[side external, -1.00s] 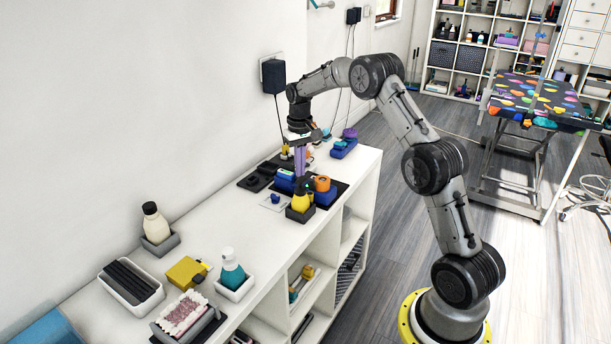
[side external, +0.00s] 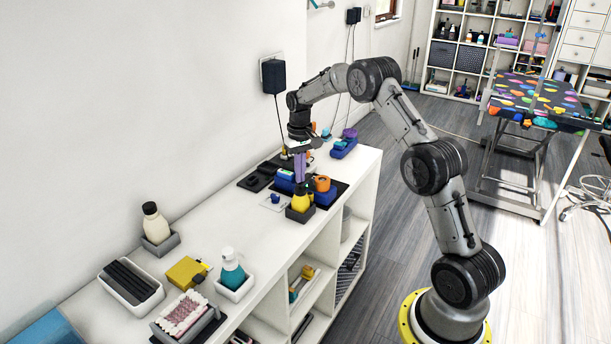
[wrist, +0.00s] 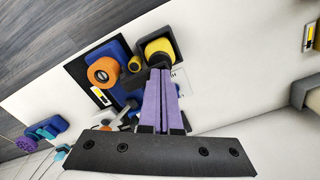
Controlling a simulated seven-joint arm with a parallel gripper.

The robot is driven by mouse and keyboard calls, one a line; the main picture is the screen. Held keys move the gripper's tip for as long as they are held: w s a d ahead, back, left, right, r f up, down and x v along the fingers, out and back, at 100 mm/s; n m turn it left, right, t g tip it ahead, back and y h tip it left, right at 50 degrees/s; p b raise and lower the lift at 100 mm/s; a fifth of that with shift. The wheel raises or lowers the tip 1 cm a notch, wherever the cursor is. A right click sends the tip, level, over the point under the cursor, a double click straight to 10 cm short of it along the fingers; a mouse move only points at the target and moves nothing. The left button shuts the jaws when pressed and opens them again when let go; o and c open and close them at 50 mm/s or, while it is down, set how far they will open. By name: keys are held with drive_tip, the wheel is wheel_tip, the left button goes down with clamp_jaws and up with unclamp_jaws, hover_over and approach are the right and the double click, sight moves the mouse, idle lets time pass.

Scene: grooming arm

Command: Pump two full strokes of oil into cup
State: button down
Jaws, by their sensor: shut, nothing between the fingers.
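A yellow bottle (side external: 300,202) stands upright in a dark square holder (side external: 297,216) near the counter's front edge. I take it to be the oil bottle. My gripper (side external: 300,181) points down with its purple fingers shut, directly over the bottle's top. The fingers hide the pump head, and I cannot tell whether they touch it. In the wrist view the shut fingertips (wrist: 160,72) overlap the near side of the yellow bottle (wrist: 158,46). A small blue cup-like thing (side external: 275,198) sits on a pale card left of the bottle; its inside is not visible.
A blue tool (side external: 286,180) and an orange roll (side external: 321,183) crowd close behind and right of the bottle on a dark mat. A cream bottle (side external: 155,224) and a teal bottle (side external: 231,270) stand farther left. The white counter (side external: 215,222) between is clear.

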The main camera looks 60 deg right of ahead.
drive_tip(key=shift+f, duration=0.5)
drive_tip(key=shift+r, duration=1.55)
wheel_tip(320, 180, up, 6)
idle(0.3)
